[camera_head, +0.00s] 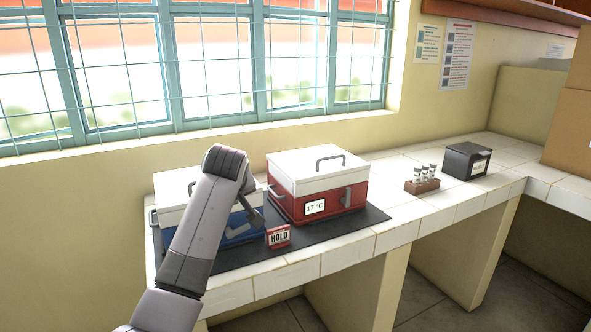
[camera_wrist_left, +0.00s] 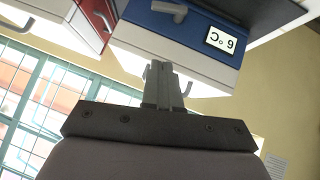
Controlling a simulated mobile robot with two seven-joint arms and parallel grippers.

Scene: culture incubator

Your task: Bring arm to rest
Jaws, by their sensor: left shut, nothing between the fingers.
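My left arm comes in from the lower left in the head view and bends down at its wrist. My left gripper (camera_head: 256,219) is in front of the blue-and-white box (camera_head: 174,187), which the arm partly hides. In the left wrist view the fingers (camera_wrist_left: 163,72) are shut together with nothing between them. I cannot tell whether the fingertips touch the box. My right gripper is in neither view.
A red-and-white box (camera_head: 318,172) reading 17 °C stands right of the blue one on a dark mat (camera_head: 374,217). A HOLD sign (camera_head: 278,237) stands in front. A vial rack (camera_head: 422,186) and a black box (camera_head: 467,161) are farther right. Tiled counter between is clear.

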